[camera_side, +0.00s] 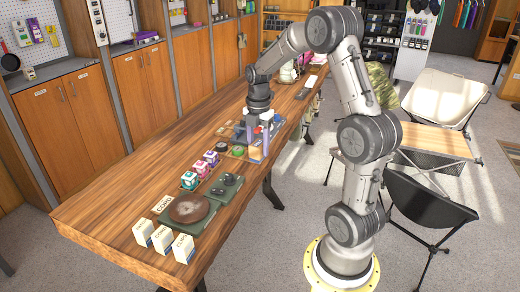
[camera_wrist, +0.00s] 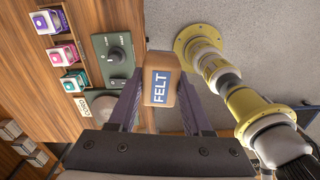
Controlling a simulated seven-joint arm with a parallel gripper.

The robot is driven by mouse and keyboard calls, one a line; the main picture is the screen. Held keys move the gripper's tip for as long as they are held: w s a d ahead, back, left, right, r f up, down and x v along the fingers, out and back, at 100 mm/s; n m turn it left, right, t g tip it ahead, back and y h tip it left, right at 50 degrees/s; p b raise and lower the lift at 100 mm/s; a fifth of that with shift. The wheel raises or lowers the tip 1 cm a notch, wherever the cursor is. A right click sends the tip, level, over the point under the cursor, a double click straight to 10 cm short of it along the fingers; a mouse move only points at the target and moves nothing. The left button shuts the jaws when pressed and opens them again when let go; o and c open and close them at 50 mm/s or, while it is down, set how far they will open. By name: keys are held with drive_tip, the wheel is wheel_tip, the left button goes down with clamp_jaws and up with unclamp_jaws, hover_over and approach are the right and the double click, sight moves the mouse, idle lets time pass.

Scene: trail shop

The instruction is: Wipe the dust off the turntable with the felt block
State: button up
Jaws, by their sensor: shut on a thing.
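The turntable (camera_side: 186,209) is a round brown disc on a dark green base, near the front end of the wooden bench in the side view. I cannot make out the dust on it at this size. My gripper (camera_side: 263,130) is above the bench, well behind and to the right of the turntable. In the wrist view my gripper (camera_wrist: 160,95) is shut on the felt block (camera_wrist: 160,84), a brown block with a blue FELT label between the two purple fingers. The block also shows below the gripper in the side view (camera_side: 257,150).
A green control box (camera_side: 223,187) with dark knobs stands beside the turntable. Several small coloured boxes (camera_side: 201,168) line the bench behind it. A CORD card (camera_side: 163,202) and white labelled cartons (camera_side: 163,239) stand around the turntable. Chairs (camera_side: 425,215) stand off the bench.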

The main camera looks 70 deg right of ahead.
drive_tip(key=w+a, duration=1.2)
drive_tip(key=w, duration=0.5)
drive_tip(key=w+a+f+n, duration=0.2)
drive_tip(key=a+f, duration=0.1)
drive_tip(key=a, duration=0.3)
drive_tip(key=shift+a+f, duration=0.2)
drive_tip(key=shift+f, duration=3.05)
drive_tip(key=shift+s+f, duration=0.5)
clamp_jaws()
drive_tip(key=shift+s, duration=3.15)
drive_tip(key=shift+w, duration=3.55)
drive_tip(key=shift+w+d, duration=0.15)
drive_tip(key=shift+w, duration=0.1)
drive_tip(key=shift+d, duration=0.4)
drive_tip(key=shift+s, duration=3.9)
drive_tip(key=shift+w, duration=3.85)
wheel_tip(320, 180, up, 8)
